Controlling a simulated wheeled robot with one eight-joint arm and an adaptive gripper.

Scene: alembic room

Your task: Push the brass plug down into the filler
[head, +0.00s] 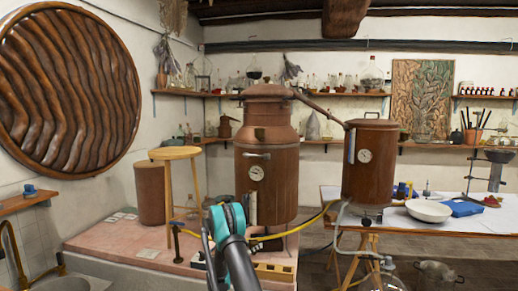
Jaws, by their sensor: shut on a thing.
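I cannot make out the brass plug or the filler in the head view. The large copper still (266,190) stands upright in the middle, with a domed top, a front handle and a round white dial. A copper pipe runs from its top to a smaller copper vessel (370,178) at the right. My teal and black arm rises from the bottom edge in front of the still and hides part of its base. My gripper does not show, so I cannot see what it touches.
A wooden stool (175,154) and a copper drum (151,193) stand left on the pink tiled plinth (120,240). A yellow hose (311,220) crosses near the still's base. A white table (398,218) at right bears a white bowl (428,211). A sink lies at lower left.

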